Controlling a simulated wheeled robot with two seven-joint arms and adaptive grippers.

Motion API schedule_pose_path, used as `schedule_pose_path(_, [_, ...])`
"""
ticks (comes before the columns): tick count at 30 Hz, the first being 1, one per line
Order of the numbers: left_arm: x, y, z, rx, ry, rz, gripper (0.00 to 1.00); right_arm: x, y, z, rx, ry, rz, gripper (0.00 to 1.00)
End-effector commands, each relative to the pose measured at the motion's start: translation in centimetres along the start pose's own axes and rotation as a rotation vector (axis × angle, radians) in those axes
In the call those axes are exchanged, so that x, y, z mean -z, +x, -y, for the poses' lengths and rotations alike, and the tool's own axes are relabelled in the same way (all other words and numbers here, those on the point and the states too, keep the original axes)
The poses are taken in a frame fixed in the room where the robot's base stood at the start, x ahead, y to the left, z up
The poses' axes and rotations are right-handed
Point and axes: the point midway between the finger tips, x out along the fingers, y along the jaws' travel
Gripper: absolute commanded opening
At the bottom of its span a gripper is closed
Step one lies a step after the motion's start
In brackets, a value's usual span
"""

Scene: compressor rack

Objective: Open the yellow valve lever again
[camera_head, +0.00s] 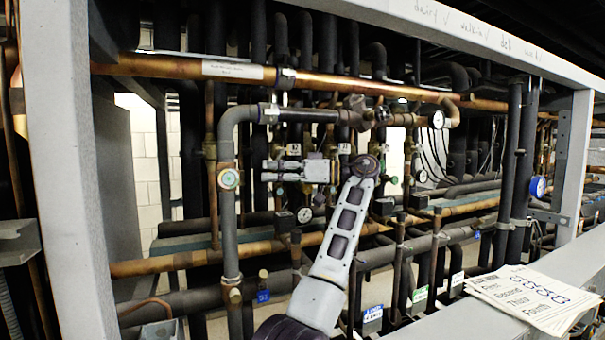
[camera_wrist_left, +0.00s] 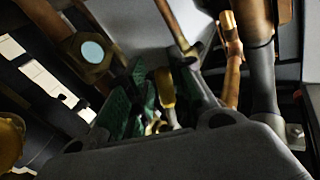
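In the left wrist view, the yellow valve lever (camera_wrist_left: 166,88) shows as a short yellow piece between the fingers of my left gripper (camera_wrist_left: 160,100). Green pads line the inner side of the fingers. The fingers look apart, with the lever in the gap; I cannot tell whether either one touches it. In the head view my left gripper (camera_head: 274,170) points left among the pipes, at the end of my pale arm. I cannot make out the lever there; the gripper and pipes likely cover it. My right gripper is in neither view.
A copper pipe (camera_head: 330,82) runs above. Grey frame posts (camera_head: 70,180) bound the rack. Papers (camera_head: 530,296) lie on the front ledge at right.

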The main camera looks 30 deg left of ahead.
Motion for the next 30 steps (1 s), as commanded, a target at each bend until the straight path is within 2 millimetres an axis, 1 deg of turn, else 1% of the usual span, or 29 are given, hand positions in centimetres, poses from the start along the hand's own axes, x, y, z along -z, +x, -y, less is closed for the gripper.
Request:
schedule_pose_path(21, [0.1,-6.3,0.0,-0.002,0.001,-0.002,0.24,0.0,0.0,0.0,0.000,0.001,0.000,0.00])
schedule_pose_path(30, [0.1,-7.9,0.0,0.001,0.001,0.003,0.24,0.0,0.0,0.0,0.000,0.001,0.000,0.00])
